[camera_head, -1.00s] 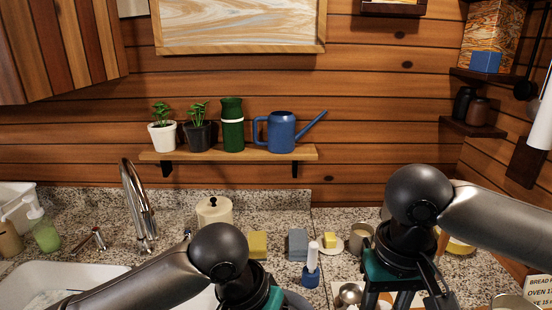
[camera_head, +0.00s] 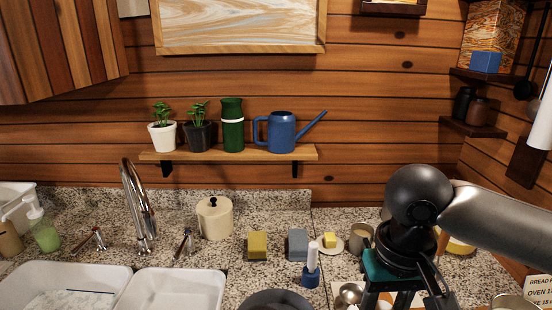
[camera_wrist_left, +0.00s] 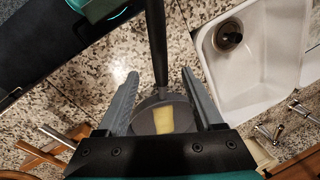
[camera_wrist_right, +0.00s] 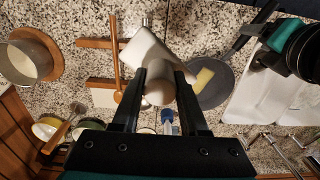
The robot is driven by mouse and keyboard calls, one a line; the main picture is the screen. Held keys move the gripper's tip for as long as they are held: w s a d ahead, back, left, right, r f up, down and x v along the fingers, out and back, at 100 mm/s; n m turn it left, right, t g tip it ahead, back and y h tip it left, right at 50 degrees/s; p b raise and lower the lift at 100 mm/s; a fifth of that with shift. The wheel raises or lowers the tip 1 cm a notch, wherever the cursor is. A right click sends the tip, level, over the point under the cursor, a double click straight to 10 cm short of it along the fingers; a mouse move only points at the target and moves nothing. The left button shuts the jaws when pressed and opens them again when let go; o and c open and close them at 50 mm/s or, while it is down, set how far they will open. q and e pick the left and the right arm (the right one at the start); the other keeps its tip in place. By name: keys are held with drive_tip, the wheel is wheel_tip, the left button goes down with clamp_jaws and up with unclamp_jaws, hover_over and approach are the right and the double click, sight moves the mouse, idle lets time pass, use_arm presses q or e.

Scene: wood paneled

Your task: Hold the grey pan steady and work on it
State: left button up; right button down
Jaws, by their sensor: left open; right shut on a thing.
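The grey pan (camera_head: 275,301) shows partly at the bottom edge of the head view. In the left wrist view the pan (camera_wrist_left: 146,112) has a yellow patch or block (camera_wrist_left: 163,119) in it, and its dark handle runs up between my open left fingers (camera_wrist_left: 160,76). I cannot tell whether they touch the handle. In the right wrist view the pan (camera_wrist_right: 207,98) lies right of my right gripper (camera_wrist_right: 160,76), which is shut on a white, rounded object (camera_wrist_right: 150,48). The head view hides that object.
A double sink (camera_head: 175,288) is at left with a tap (camera_head: 138,205). A cream pot (camera_head: 214,218), a yellow sponge (camera_head: 257,245), a grey sponge (camera_head: 298,243) and a blue-based brush (camera_head: 310,275) stand on the counter. A pot (camera_wrist_right: 30,60) sits on a wooden board.

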use_arm(q)
drive_tip(key=shift+w+a+f, duration=0.1)
drive_tip(key=shift+a+f, duration=0.1)
drive_tip(key=shift+f, duration=0.95)
drive_tip(key=shift+w+a+f, duration=0.1)
drive_tip(key=shift+a+f, duration=0.15)
drive_tip(key=shift+f, duration=0.9)
drive_tip(key=shift+w+a+f, duration=0.1)
drive_tip(key=shift+a+f, duration=0.1)
drive_tip(key=shift+f, duration=0.95)
clamp_jaws()
drive_tip(key=shift+s+f, duration=0.1)
